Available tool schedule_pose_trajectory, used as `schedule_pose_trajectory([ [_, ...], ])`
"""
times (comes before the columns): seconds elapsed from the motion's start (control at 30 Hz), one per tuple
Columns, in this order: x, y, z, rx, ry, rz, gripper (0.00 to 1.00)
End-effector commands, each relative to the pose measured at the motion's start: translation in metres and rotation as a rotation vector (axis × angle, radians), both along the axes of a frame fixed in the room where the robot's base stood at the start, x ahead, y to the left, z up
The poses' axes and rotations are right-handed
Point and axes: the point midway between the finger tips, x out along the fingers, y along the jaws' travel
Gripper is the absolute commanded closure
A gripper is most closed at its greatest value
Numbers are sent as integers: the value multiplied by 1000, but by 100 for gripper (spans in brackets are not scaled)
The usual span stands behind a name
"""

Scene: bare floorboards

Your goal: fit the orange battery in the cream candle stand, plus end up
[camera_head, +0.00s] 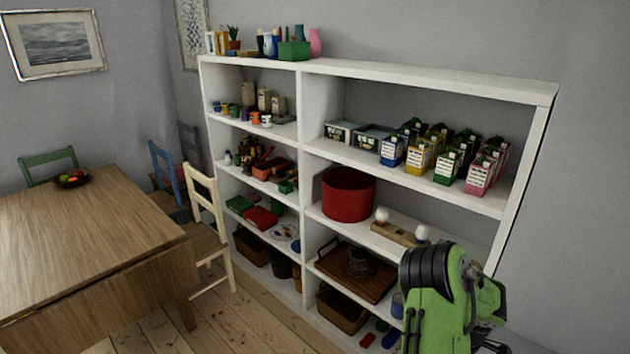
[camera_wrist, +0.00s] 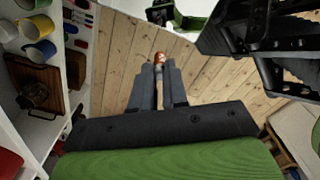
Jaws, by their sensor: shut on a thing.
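In the wrist view my gripper (camera_wrist: 158,72) is shut on a small orange-red thing with a pale end, which looks like the orange battery (camera_wrist: 159,58). It sticks out between the fingertips with bare floor behind it. I cannot tell which end is the plus end. In the head view, small coloured holders stand in a row on the left bay's second shelf. One pale, whitish holder (camera_head: 266,120) may be the cream candle stand; it is too small to be sure. My green arm stands at the lower right of the head view, far from that row. My fingers do not show there.
A white shelf unit (camera_head: 430,76) fills the middle, with cartons (camera_head: 420,158), a red drum (camera_head: 347,194) and a wooden tray (camera_head: 356,271). A wooden table (camera_head: 80,225) and chairs are at left. In the wrist view, mugs (camera_wrist: 38,38) on shelves are left of my gripper.

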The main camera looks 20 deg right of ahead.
Motion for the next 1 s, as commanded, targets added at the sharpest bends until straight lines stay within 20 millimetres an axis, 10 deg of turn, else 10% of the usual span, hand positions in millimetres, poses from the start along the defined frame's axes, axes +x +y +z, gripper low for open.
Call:
schedule_pose_trajectory([
  [0.3,98,142,-11,2,3,-477,100],
  [0.6,126,279,-19,0,3,-914,100],
  [1.0,126,309,-21,0,1,-1032,100],
])
